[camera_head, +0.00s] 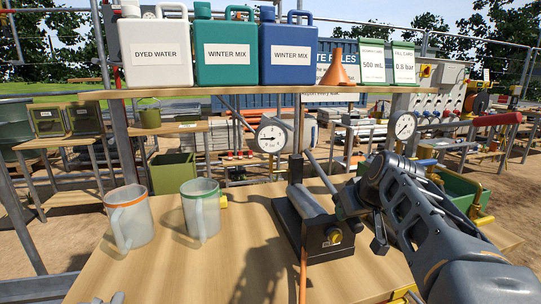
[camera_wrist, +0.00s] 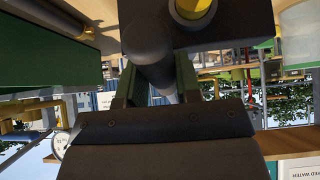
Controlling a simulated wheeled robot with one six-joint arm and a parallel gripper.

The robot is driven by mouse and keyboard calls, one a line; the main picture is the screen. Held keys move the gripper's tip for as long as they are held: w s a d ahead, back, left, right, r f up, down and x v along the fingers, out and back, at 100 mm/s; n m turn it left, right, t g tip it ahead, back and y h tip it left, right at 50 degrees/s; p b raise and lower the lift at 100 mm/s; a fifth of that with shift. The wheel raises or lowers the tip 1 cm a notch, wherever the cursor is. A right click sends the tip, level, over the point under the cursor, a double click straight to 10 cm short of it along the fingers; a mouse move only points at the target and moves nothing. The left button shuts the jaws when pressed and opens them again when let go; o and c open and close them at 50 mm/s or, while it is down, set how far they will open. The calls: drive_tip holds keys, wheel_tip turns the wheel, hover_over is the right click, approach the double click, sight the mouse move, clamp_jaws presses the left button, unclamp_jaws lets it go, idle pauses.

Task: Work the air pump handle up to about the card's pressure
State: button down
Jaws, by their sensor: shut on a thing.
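The air pump (camera_head: 312,228) is a black block with a grey cylinder and a brass knob (camera_head: 334,236), on the wooden bench. Its lever handle (camera_head: 322,177) slants down to the right toward my gripper (camera_head: 352,206). In the wrist view, my gripper (camera_wrist: 158,85) is shut around the dark round handle grip (camera_wrist: 150,42), beside the pump's block. The fill card (camera_head: 404,62) on the shelf appears to read 0.8 bar; another card (camera_head: 373,62) reads 500 mL. A round white gauge (camera_head: 270,139) stands behind the bench, and another (camera_head: 402,126) stands right. Their needles are too small to read.
Two frosted mugs, orange-rimmed (camera_head: 128,222) and green-rimmed (camera_head: 201,210), stand left on the bench. The shelf (camera_head: 200,90) holds jugs and an orange funnel (camera_head: 340,68). A green bin (camera_head: 460,192) is at right. An orange hose (camera_head: 303,275) runs off the bench front.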

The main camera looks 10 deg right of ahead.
drive_tip(key=shift+f, duration=0.5)
drive_tip(key=shift+r, duration=0.1)
wheel_tip(320, 180, up, 16)
drive_tip(key=g+p, duration=0.6)
drive_tip(key=p, duration=2.2)
drive_tip(key=f+t+b, duration=0.1)
drive_tip(key=f+b, duration=0.2)
drive_tip(key=b, duration=0.2)
drive_tip(key=f+t+b, duration=0.1)
drive_tip(key=f+b, duration=0.2)
drive_tip(key=b, duration=0.2)
drive_tip(key=f+b, duration=0.4)
drive_tip(key=b, duration=0.1)
drive_tip(key=shift+s+t, duration=0.35)
drive_tip(key=shift+t, duration=0.05)
drive_tip(key=f+b, duration=0.1)
drive_tip(key=b, duration=0.2)
drive_tip(key=f+t+b, duration=0.1)
drive_tip(key=f+b, duration=0.1)
drive_tip(key=b, duration=0.2)
drive_tip(key=f+t+b, duration=0.1)
drive_tip(key=f+b, duration=0.1)
drive_tip(key=b, duration=0.1)
drive_tip(key=shift+w+f, duration=0.25)
drive_tip(key=shift+w, duration=0.05)
drive_tip(key=shift+w+f+t+b, duration=0.1)
drive_tip(key=shift+f+t+b, duration=0.35)
drive_tip(key=shift+b, duration=0.7)
drive_tip(key=shift+r, duration=0.3)
